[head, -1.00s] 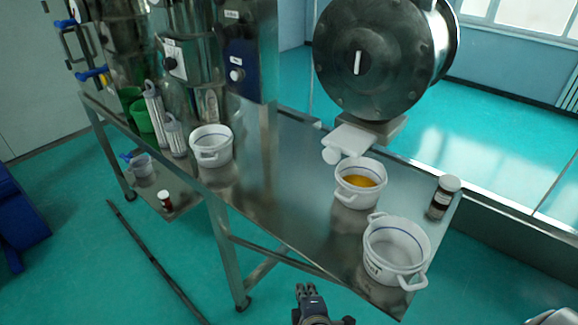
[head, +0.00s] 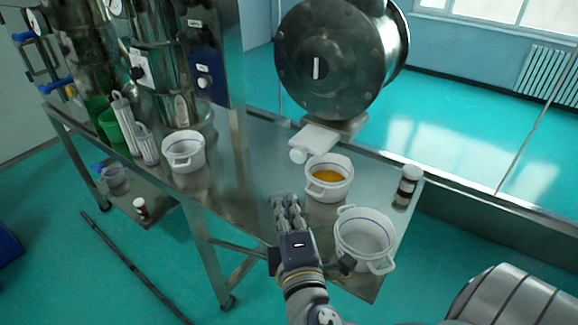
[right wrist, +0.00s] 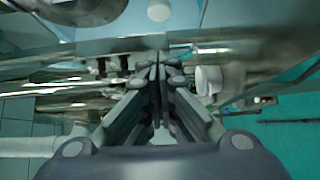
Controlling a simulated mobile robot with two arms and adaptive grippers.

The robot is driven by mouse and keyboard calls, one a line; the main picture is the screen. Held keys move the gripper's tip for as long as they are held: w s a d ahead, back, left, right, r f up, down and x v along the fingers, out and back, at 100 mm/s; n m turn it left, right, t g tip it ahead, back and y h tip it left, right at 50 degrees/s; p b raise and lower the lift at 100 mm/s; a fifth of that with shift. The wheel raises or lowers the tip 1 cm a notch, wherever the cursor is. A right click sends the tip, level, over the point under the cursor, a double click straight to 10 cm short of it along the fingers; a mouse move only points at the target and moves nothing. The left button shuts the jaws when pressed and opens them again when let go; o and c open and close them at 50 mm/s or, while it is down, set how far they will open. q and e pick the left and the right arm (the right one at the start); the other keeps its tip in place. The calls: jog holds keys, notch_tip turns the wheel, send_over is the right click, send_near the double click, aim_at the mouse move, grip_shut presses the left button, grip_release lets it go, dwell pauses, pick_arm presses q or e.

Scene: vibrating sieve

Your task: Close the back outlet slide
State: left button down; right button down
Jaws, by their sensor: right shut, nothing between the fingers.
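A large dark metal drum (head: 340,62) stands at the back of the steel table. A white slide-like block (head: 315,138) with a round white knob (head: 297,156) sticks out below it toward me. I cannot tell for sure that this is the back outlet slide, or how far it is open. My right gripper (head: 286,200) is shut and empty over the table's front part, in front of the knob and apart from it. Its closed fingers (right wrist: 158,65) also show in the right wrist view. My left gripper is not in view.
A white pot with amber contents (head: 328,190) stands just right of my right gripper. An empty white pot (head: 365,236) and a brown bottle (head: 407,185) are farther right. Another pot (head: 183,155) and clear cylinders (head: 125,125) stand left. Bare tabletop (head: 250,155) lies between.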

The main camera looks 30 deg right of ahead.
aim_at(306, 151)
jog(key=s+d+b+x, duration=0.1)
jog(key=d+b+x, duration=0.1)
jog(key=x, duration=1)
jog(key=shift+d, duration=0.25)
jog(key=shift+f, duration=0.1)
jog(key=w+d, duration=0.1)
jog(key=d, duration=0.3)
jog(key=w+d, duration=0.1)
jog(key=d, duration=0.1)
jog(key=shift+w+d, duration=0.3)
jog(key=shift+d, duration=0.05)
jog(key=shift+a, duration=0.15)
